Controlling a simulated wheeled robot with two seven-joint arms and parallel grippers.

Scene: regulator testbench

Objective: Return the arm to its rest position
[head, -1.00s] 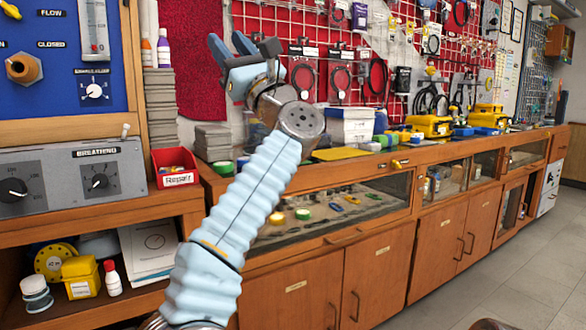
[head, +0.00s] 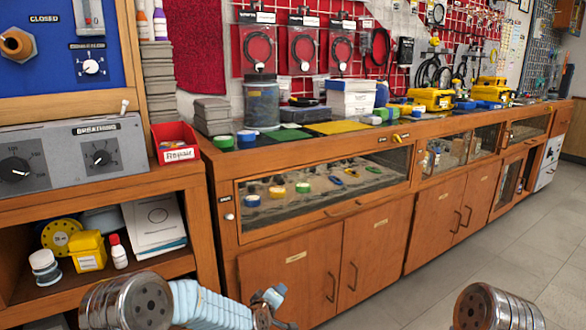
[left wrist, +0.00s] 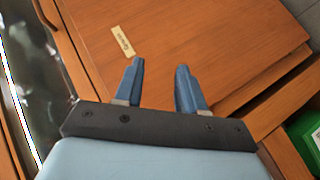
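My left arm lies low at the bottom of the head view, in front of the wooden cabinet (head: 290,257). My left gripper (head: 275,298) is small there and partly cut off by the lower picture edge. In the left wrist view its two blue fingers (left wrist: 160,85) stand apart with nothing between them. A wooden cabinet door (left wrist: 200,45) with a small label fills the background of that view. A metal joint of my right arm shows at the bottom right of the head view; my right gripper is out of view.
The wooden counter (head: 225,172) runs back to the right, carrying a blue-grey jar (head: 262,104), a white box (head: 350,98) and yellow cases (head: 430,99). A red Repair bin (head: 175,142) stands at left. Grey floor (head: 480,250) is clear at right.

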